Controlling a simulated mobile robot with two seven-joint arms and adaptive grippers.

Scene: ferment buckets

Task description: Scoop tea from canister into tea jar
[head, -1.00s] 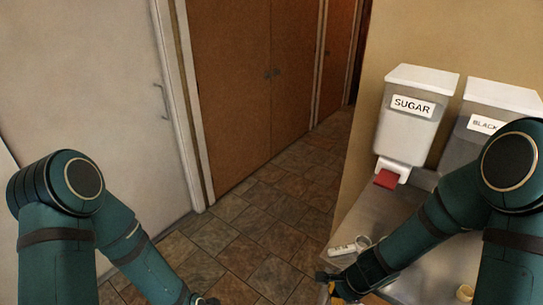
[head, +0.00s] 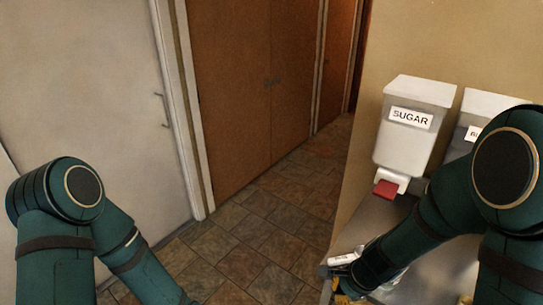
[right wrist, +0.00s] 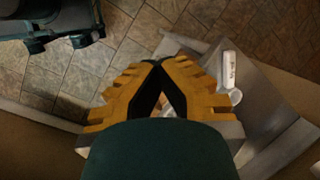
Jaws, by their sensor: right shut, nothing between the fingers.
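My right gripper (head: 347,286) is low at the counter's left end, partly cut by the lower edge of the head view. In the right wrist view its yellow fingers (right wrist: 156,64) meet at the tips, with nothing between them. A small white object with dark marking (right wrist: 229,70) lies on the counter beside the fingers, apart from their tips; a rounded white part shows just below it. I cannot tell whether it is a scoop. I cannot make out a tea canister or tea jar. My left arm is in the head view, but its gripper is out of the frame.
A white SUGAR dispenser (head: 412,125) with a red flap stands on the grey counter (head: 376,220) by the wall. A second dispenser (head: 482,113) is partly hidden behind my right arm. Tiled floor (head: 262,225) lies open left of the counter, before brown doors (head: 240,90).

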